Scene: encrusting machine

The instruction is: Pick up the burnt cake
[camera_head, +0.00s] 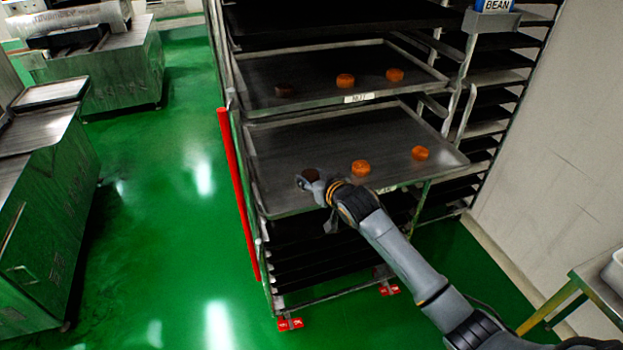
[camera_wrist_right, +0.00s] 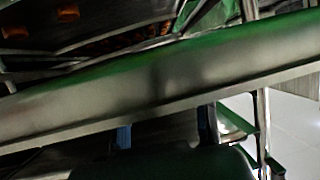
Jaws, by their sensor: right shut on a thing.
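A dark, burnt cake (camera_head: 310,174) is at the front left of the lower pulled-out tray (camera_head: 275,150) in the head view. My right gripper (camera_head: 311,183) reaches in from the right and is shut on this cake, partly hiding it. I cannot tell whether the cake still touches the tray. Another dark cake (camera_head: 285,90) sits at the left of the upper tray (camera_head: 262,72). My left gripper is not in view.
Orange-brown cakes sit on both trays, including one (camera_head: 361,168) right of my gripper on the lower tray. The wheeled rack (camera_head: 250,240) has a red bar (camera_head: 238,190) at its left. Green floor is open left of it. A wall stands right.

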